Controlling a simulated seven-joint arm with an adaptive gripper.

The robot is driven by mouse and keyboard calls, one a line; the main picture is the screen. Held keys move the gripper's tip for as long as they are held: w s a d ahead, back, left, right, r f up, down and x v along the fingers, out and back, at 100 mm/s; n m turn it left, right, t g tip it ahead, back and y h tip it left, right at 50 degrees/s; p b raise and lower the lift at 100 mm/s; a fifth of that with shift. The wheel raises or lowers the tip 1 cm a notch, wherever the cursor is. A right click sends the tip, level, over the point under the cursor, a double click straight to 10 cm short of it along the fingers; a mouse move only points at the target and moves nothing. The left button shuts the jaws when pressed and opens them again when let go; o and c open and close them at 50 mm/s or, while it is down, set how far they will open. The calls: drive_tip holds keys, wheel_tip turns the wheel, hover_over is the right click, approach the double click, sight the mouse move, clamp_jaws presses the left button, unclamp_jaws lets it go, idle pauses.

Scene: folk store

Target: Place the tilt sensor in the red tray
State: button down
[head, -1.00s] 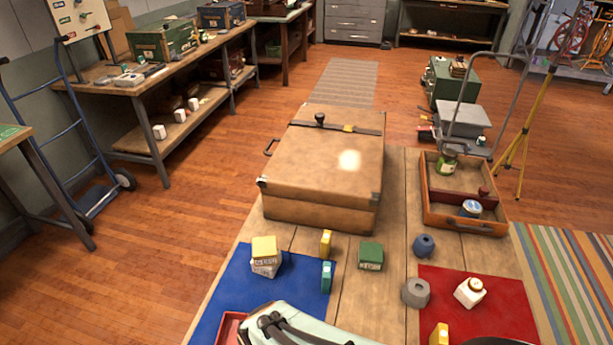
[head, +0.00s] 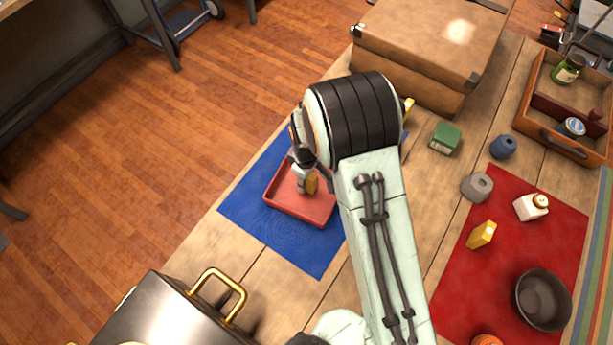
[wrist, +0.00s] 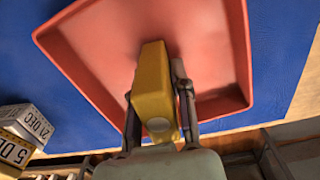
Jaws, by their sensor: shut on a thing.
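The red tray (head: 287,207) lies on the blue mat, left of my arm in the head view. In the wrist view the red tray (wrist: 88,32) fills the upper middle. My gripper (head: 307,185) is over the tray, partly hidden by my wrist. In the wrist view my gripper (wrist: 157,108) is shut on a yellow block (wrist: 153,82) with a rounded pale end, which appears to be the tilt sensor. The block (head: 312,184) is over the tray's floor; I cannot tell whether it touches it.
A suitcase (head: 430,50) stands behind. A red mat (head: 450,280) on the right bears a yellow block (head: 482,235) and a dark bowl (head: 542,299). A metal box (head: 160,315) is in front.

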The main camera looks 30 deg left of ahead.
drive_tip(key=shift+f, duration=0.2)
drive_tip(key=c, duration=1)
unclamp_jaws()
drive_tip(key=shift+f, duration=0.1)
wheel_tip(320, 180, up, 12)
drive_tip(key=shift+r, duration=0.2)
